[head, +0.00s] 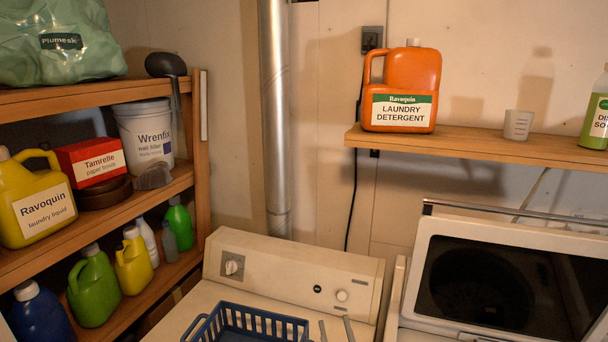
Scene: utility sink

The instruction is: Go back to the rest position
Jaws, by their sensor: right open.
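My right gripper (336,329) shows only as two grey fingertips at the bottom edge of the head view. The fingertips are apart, with nothing seen between them; the rest of the gripper is cut off by the frame. They appear just right of a blue basket (254,315), in front of the white machine top. I cannot tell whether they touch anything. My left gripper is not in view.
A white machine (290,262) with a control panel stands at the centre, and an open-lidded one (413,280) at right. A wall shelf (470,141) holds an orange detergent jug (402,85), a small cup (518,125) and a green bottle (597,115). Wooden shelves (200,150) with several containers fill the left.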

